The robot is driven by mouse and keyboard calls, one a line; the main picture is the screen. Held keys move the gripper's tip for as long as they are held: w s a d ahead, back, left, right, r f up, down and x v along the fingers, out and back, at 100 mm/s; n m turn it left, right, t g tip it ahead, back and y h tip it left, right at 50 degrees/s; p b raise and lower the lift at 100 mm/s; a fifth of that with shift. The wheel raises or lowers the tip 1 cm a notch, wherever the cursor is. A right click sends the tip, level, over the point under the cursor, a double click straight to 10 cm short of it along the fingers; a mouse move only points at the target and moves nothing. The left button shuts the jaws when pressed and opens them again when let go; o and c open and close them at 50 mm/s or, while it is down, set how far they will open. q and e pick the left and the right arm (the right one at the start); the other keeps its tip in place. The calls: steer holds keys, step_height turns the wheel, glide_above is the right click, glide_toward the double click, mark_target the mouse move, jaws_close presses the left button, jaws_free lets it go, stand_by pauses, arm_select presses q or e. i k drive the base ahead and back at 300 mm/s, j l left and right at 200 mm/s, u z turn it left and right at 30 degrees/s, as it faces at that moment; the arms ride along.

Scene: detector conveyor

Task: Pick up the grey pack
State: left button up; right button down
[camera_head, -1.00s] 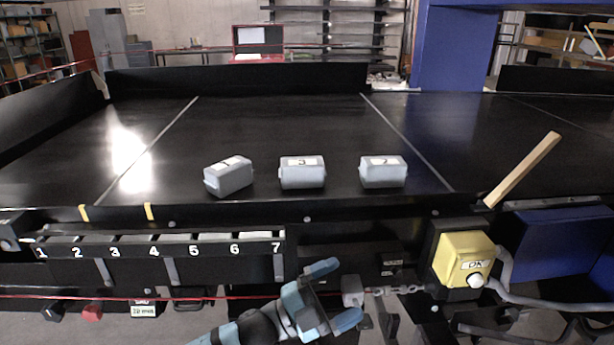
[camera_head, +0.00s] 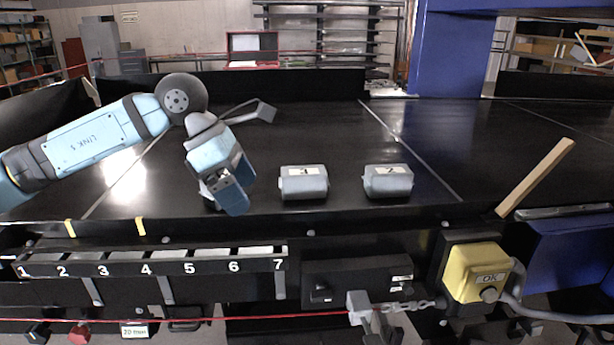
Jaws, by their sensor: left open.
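Three grey packs with white number labels are on the black conveyor. The middle pack (camera_head: 303,183) and the right pack (camera_head: 388,181) stand in clear view. The left pack (camera_head: 205,191) is mostly hidden behind my left gripper (camera_head: 236,196), with only a small part of its left side showing. My left gripper is open and points down at the left pack. I cannot tell whether its fingers are around the pack or in front of it. My right gripper is not in view.
A numbered rack (camera_head: 150,262) and a yellow OK button box (camera_head: 474,270) are at the front edge.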

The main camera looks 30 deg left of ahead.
mark_target(309, 182)
steer(key=i+j, duration=0.1)
steer(key=i, duration=0.3)
steer(key=i+j, duration=0.1)
steer(key=i, duration=0.35)
